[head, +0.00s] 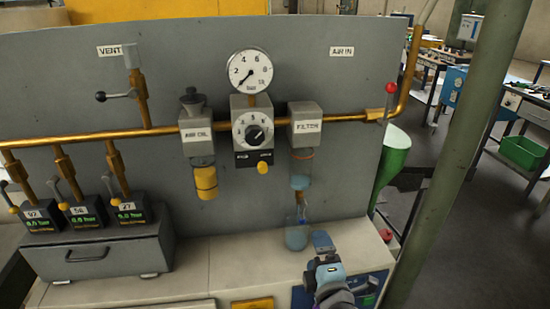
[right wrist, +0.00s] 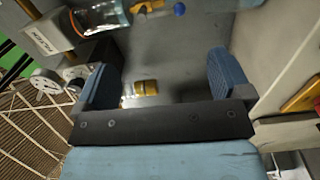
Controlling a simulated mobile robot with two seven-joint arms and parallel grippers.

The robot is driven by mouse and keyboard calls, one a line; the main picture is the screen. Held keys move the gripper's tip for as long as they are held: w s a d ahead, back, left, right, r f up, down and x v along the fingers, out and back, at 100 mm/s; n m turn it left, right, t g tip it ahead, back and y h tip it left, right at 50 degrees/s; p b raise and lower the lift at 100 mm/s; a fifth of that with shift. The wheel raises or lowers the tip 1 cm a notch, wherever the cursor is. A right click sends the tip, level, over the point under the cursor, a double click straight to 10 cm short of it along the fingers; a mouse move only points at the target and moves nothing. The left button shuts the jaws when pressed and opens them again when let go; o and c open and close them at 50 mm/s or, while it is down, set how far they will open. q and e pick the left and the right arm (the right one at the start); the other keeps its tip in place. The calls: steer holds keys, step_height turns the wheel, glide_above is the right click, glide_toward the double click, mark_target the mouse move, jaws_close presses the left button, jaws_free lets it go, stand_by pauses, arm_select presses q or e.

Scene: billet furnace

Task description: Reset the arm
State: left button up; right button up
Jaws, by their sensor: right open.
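My right gripper (head: 322,243) is at the lower middle right of the head view, above the bench front. In the right wrist view its two blue fingers (right wrist: 165,78) stand wide apart with nothing between them. The gripper is below and slightly right of the filter (head: 305,128), close to its clear bowl (head: 300,172) and a small glass jar (head: 296,238). The filter also shows at the upper left of the wrist view (right wrist: 42,38), with a blue knob (right wrist: 179,8) beyond its bowl. My left gripper does not show.
A grey panel (head: 60,95) carries a brass pipe (head: 350,117), a gauge (head: 250,70), a regulator (head: 252,128) and a yellow-bowled oiler (head: 205,180). A red-knobbed lever (head: 390,90) is at the right. A grey drawer box (head: 100,255) sits left. A green post (head: 450,160) rises right.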

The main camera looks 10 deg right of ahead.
steer(key=s+d+f+m+g+y, duration=0.3)
steer(key=s+f+m+g, duration=0.5)
steer(key=s+f+m, duration=1.1)
arm_select(q)
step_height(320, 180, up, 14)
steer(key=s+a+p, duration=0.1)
steer(key=p, duration=1.7)
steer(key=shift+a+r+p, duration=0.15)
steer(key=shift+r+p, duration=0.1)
steer(key=shift+p, duration=0.1)
arm_select(e)
step_height(320, 180, up, 16)
steer(key=s+n+t, duration=0.1)
steer(key=n, duration=0.2)
steer(key=shift+s+d+n, duration=0.35)
steer(key=shift+s+n, duration=0.05)
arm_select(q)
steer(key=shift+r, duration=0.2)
